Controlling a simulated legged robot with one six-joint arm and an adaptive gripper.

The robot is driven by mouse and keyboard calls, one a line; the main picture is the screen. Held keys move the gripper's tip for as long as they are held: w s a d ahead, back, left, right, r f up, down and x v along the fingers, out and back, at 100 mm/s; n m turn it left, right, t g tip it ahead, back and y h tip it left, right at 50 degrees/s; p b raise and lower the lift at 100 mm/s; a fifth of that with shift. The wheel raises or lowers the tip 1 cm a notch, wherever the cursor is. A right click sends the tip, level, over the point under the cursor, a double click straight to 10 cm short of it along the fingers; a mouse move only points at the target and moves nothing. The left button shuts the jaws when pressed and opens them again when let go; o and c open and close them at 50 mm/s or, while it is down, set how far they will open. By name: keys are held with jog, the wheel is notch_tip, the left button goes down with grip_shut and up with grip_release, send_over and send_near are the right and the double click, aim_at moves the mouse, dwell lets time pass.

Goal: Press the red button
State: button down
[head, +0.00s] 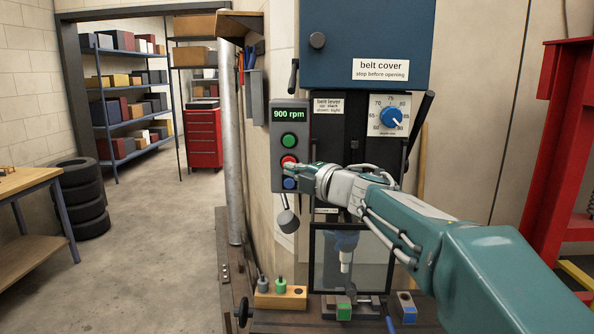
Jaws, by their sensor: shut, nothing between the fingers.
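The red button (289,161) is the middle one of three on a grey control box (277,180). A green button (289,140) is above it and a blue button (289,183) is below it. The display on the box reads 900 rpm. My gripper (287,169) is shut and empty, with its tip at the lower edge of the red button and above the blue one. The fingers partly cover the red button's lower part. I cannot tell whether the tip touches it.
A blue belt cover (350,50) is above, with a dial (391,117) at right. A grey ball-ended lever (288,221) hangs below the box. A wooden block with pegs (280,298) sits on the bench. Open floor (160,240) lies at left.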

jog(key=shift+s+d+m+t+h, duration=2.1)
jog(key=shift+s+d+m+h, duration=1.5)
jog(key=shift+s+d+m, duration=2.5)
jog(key=s+d+f+m+g+h, duration=0.2)
jog(key=s+d+f+m+h, duration=0.2)
jog(key=d+f+m+h, duration=0.3)
jog(key=s+a+f+m+g+y, duration=0.1)
jog(key=s+f+m+g, duration=0.6)
jog(key=s+f, duration=1)
jog(key=s+g+y, duration=0.1)
jog(key=s+g, duration=0.1)
jog(key=shift+s+a+g, duration=0.25)
jog(key=shift+s+g, duration=0.05)
jog(key=shift+g, duration=0.1)
